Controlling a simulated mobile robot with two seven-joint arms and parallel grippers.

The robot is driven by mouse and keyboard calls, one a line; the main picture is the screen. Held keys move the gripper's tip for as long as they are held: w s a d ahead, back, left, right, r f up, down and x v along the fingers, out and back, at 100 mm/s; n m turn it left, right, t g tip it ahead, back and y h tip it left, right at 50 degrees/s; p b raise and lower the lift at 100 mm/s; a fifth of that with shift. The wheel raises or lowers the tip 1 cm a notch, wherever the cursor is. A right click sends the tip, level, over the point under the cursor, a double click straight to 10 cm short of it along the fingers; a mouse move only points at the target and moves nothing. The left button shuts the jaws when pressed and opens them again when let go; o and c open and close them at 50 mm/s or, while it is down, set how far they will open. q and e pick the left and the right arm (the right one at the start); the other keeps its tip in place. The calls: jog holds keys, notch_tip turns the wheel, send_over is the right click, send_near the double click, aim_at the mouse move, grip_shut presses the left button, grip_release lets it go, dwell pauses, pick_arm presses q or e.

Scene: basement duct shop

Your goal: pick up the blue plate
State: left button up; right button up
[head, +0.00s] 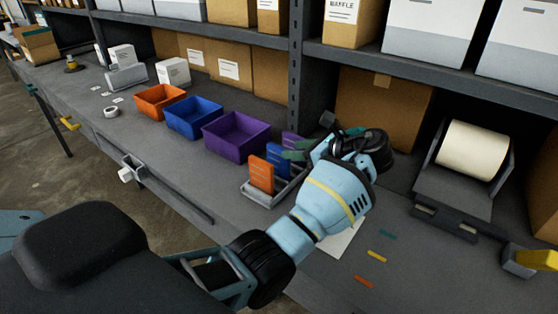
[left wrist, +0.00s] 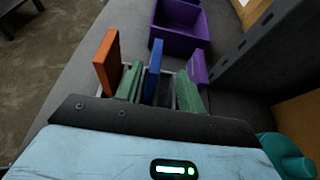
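The blue plate (head: 278,160) stands upright in a grey rack (head: 258,195) on the bench, between an orange plate (head: 261,174) and a purple plate (head: 291,141). My left gripper (head: 293,150) is at the rack, with its green fingers partly hidden by its own body in the head view. In the left wrist view, the fingers of the left gripper (left wrist: 160,88) are apart, one on each side of the blue plate (left wrist: 153,70). A gap shows beside the plate, so the gripper is open. The plate's lower part is hidden by the gripper. My right gripper is not in view.
Orange (head: 160,101), blue (head: 194,119) and purple (head: 236,137) bins line the bench behind the rack. A shelf post (head: 295,70) rises behind. A paper roll (head: 472,151) sits at the right. Small coloured strips (head: 377,256) lie at the front right.

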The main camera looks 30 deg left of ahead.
aim_at(268, 149)
pick_arm(q)
jog(key=shift+x, duration=1.35)
jog(key=shift+s+x, duration=0.15)
jog(key=shift+x, duration=1.15)
jog(key=shift+s+x, duration=0.15)
jog(key=shift+x, duration=1.15)
jog(key=shift+r, duration=0.25)
grip_shut()
